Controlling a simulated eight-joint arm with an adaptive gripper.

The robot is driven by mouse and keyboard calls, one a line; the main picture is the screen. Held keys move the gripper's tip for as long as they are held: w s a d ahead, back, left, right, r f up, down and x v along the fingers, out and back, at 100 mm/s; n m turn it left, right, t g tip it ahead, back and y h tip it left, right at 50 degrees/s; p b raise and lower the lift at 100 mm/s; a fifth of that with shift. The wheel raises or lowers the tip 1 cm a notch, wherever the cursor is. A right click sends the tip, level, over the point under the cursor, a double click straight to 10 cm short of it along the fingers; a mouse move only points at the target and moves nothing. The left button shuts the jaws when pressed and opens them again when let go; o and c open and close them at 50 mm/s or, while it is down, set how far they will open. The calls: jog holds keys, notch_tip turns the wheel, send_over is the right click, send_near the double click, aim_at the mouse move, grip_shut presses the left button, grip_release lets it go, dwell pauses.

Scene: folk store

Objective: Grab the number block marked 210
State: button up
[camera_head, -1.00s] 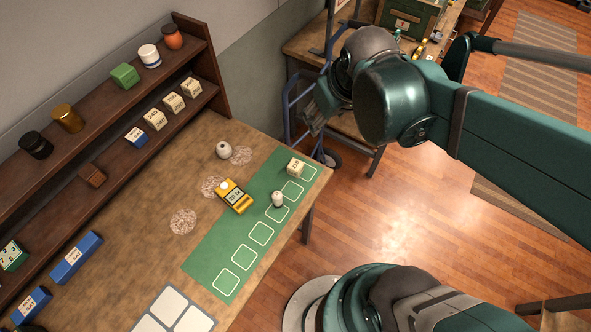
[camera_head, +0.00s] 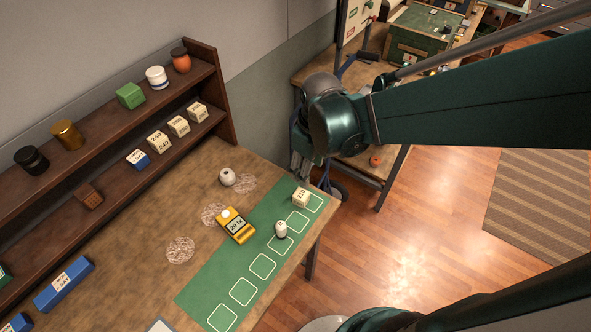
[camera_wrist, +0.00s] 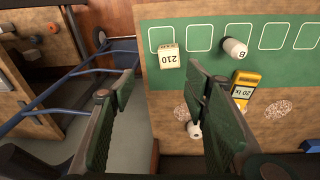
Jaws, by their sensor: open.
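The cream number block marked 210 (camera_wrist: 169,56) stands on the green mat (camera_wrist: 275,65) in the wrist view, where its number shows upside down. In the head view the block (camera_head: 300,198) is at the far right end of the mat, by the white outlined squares. My gripper (camera_wrist: 160,85) is open and empty in the wrist view. Its two fingers frame the table edge, and the block appears between and beyond the fingertips, apart from them. In the head view my gripper (camera_head: 305,165) is partly hidden by my wrist, beyond the table's far right corner.
A shelf (camera_head: 215,75) holds jars and other blocks. A blue cart frame (camera_wrist: 65,87) stands beside the table.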

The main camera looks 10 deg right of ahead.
jog(key=n+g+b, duration=0.1)
jog(key=n+b, duration=0.1)
send_over(301, 194)
notch_tip(301, 194, down, 8)
jog(key=shift+w+r, duration=0.1)
jog(key=shift+r, duration=0.1)
jog(key=shift+f, duration=1.3)
jog(key=shift+f, duration=0.1)
jog(key=shift+f+b, duration=0.6)
jog(key=shift+f, duration=1.9)
jog(key=c, duration=1)
